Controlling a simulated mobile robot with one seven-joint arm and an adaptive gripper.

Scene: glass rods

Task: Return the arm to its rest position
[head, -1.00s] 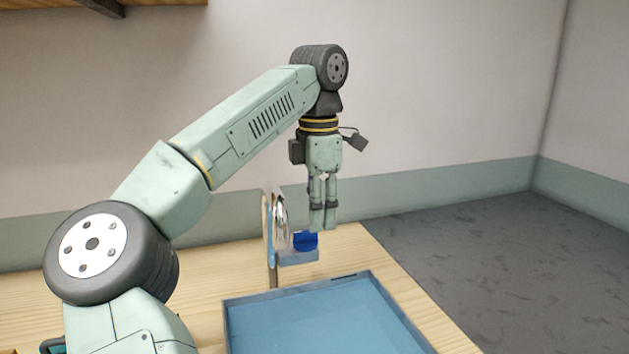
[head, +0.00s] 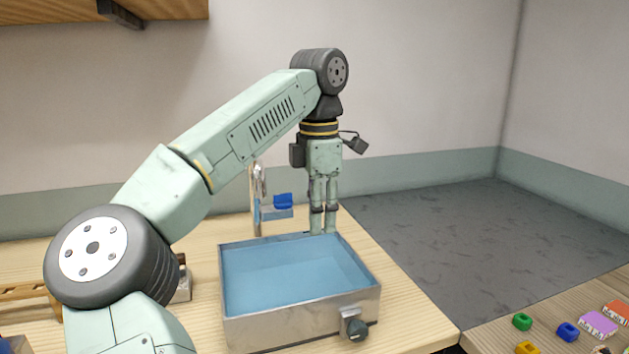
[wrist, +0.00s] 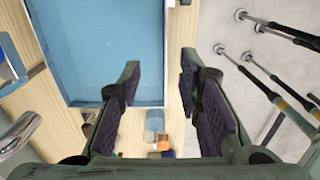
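My gripper (head: 323,230) points straight down at the end of my bent, raised arm. In the head view it is behind the far right rim of the metal basin (head: 290,325). In the wrist view my gripper (wrist: 160,66) has its two purple-padded fingers well apart with nothing between them. I cannot tell its exact height above the table (head: 400,312). No glass rod can be made out for sure.
The basin holds blue liquid and has a dark knob (head: 355,328). A stand with a blue piece (head: 283,201) is behind it. Green (head: 522,321) and blue (head: 568,331) blocks lie lower right. Several dark rods (wrist: 262,82) show in the wrist view. A shelf (head: 120,14) hangs upper left.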

